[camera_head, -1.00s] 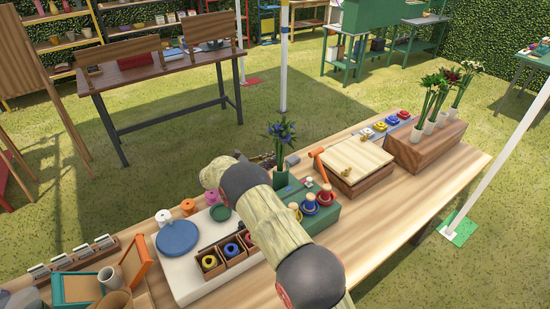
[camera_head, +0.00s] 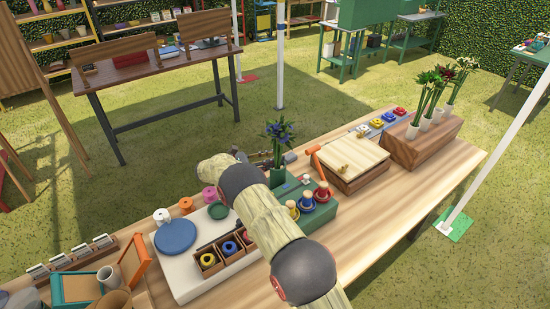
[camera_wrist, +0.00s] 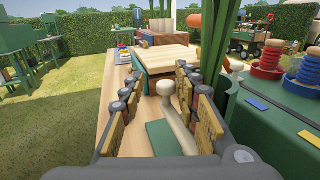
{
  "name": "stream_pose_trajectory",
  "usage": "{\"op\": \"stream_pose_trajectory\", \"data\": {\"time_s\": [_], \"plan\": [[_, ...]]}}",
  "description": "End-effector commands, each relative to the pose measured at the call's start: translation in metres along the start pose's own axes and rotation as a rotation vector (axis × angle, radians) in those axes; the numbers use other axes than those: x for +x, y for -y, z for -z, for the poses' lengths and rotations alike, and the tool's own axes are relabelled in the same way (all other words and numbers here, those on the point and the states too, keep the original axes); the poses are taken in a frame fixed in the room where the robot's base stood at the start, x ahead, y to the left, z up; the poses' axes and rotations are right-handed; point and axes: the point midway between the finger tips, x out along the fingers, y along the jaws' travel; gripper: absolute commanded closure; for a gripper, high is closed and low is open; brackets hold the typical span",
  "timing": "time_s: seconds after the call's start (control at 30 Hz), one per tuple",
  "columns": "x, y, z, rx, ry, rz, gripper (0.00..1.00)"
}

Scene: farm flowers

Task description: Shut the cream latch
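In the wrist view, a cream lever with a rounded knob, apparently the cream latch (camera_wrist: 180,130), rises from beside a green plate (camera_wrist: 165,140). My gripper (camera_wrist: 160,72) is open, with one padded finger on each side of the lever. I see no clear grip on it. In the head view my arm covers this spot, so the latch cannot be made out there. The green block (camera_head: 318,217) with ringed pegs stands beside my arm, and shows at the right of the wrist view (camera_wrist: 285,125).
A wooden box with a pale lid (camera_head: 352,155) stands farther along the table. Dark green stems (camera_wrist: 213,45) rise close to my right finger. A blue disc (camera_head: 176,236) and a tray of coloured rings (camera_head: 233,256) lie left of my arm.

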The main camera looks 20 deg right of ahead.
Motion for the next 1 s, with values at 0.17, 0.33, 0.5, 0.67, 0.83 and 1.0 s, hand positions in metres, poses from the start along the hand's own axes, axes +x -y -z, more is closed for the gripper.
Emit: {"op": "stream_pose_trajectory", "data": {"time_s": [0.17, 0.33, 0.5, 0.67, 0.83, 1.0], "plan": [[0.000, 0.000, 0.000, 0.000, 0.000, 0.000, 0.67], [-0.004, 0.000, 0.000, 0.001, 0.000, -0.001, 0.67], [-0.027, -0.001, 0.000, 0.001, 0.000, -0.004, 0.67], [-0.060, -0.001, 0.001, 0.001, 0.000, -0.003, 0.67], [-0.092, -0.001, 0.001, 0.001, 0.000, -0.002, 0.67], [-0.112, -0.001, 0.001, 0.000, 0.000, 0.000, 0.67]]}}
